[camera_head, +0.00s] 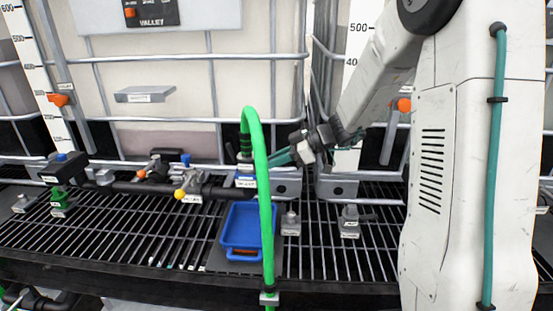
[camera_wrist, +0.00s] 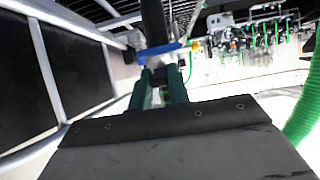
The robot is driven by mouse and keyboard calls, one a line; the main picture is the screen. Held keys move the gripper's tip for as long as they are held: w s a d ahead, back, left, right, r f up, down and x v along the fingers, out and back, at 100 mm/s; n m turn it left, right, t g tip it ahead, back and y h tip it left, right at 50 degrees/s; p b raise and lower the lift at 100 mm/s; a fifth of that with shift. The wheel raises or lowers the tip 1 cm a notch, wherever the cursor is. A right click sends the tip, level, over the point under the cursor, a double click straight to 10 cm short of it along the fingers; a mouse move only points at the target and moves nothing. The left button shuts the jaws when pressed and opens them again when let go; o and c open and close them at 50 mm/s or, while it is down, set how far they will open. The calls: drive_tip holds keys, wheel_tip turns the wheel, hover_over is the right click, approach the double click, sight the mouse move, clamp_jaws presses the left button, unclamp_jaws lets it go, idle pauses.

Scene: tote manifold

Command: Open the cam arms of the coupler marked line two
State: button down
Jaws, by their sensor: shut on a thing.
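The coupler (camera_head: 245,168) stands upright at the end of the black pipe, under the near-vertical start of a green hose (camera_head: 265,190). It has a blue band and small white labels too small to read, so I cannot confirm line two. My gripper (camera_head: 272,158) reaches in from the right, its teal fingers at the coupler's side and partly behind the hose. In the wrist view my gripper (camera_wrist: 160,88) is shut on a small part at the coupler, below a blue band (camera_wrist: 160,51). Which part, and how the cam arms stand, is hidden.
A blue tray (camera_head: 243,248) sits on the black grating below the coupler. A yellow-knobbed valve (camera_head: 180,192) and an orange-handled valve (camera_head: 142,174) are on the pipe to the left. Grey fittings (camera_head: 291,224) stand to the right. A caged tote (camera_head: 170,90) rises behind.

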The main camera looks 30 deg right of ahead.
drive_tip(key=c, duration=1.3)
unclamp_jaws()
drive_tip(key=shift+v, duration=3.85)
